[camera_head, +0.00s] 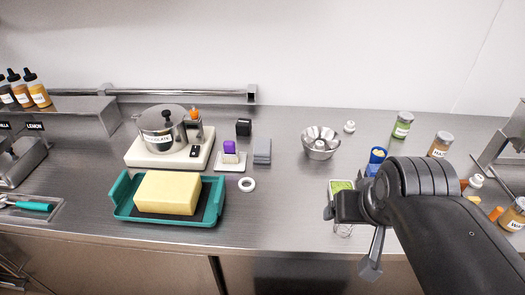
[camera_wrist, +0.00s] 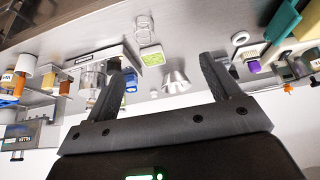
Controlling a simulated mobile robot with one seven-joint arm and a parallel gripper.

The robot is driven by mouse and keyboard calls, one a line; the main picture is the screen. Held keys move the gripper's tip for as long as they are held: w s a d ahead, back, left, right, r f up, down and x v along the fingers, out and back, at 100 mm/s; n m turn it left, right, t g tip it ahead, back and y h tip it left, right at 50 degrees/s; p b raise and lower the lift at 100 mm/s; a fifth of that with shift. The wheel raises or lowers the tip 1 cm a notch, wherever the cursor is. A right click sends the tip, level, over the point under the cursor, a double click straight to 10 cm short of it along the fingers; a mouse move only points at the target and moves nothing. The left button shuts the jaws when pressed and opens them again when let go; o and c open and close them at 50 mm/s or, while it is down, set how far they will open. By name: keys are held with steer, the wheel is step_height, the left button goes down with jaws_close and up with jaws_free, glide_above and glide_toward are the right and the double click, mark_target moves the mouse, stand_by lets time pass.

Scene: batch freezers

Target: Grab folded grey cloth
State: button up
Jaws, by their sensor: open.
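The folded grey cloth (camera_head: 262,151) lies on the steel counter in the head view, a small stacked grey block right of a white tray with a purple-topped item. In the wrist view I cannot clearly tell the cloth apart. My gripper (camera_wrist: 162,68) is open and empty, its two black fingers spread wide in the wrist view. In the head view my arm reaches in from the right. The gripper is near the counter's front edge, well to the right of the cloth and apart from it.
A white ring (camera_head: 247,184) lies in front of the cloth. A black box (camera_head: 243,127) is behind it. A teal tray (camera_head: 122,204) with a yellow block is at front left.

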steer(key=g, duration=0.1)
glide_above(262, 147)
steer(key=s, duration=0.4)
step_height(262, 147, down, 8)
steer(key=x, duration=1)
steer(key=shift+f, duration=0.45)
steer(key=c, duration=1.1)
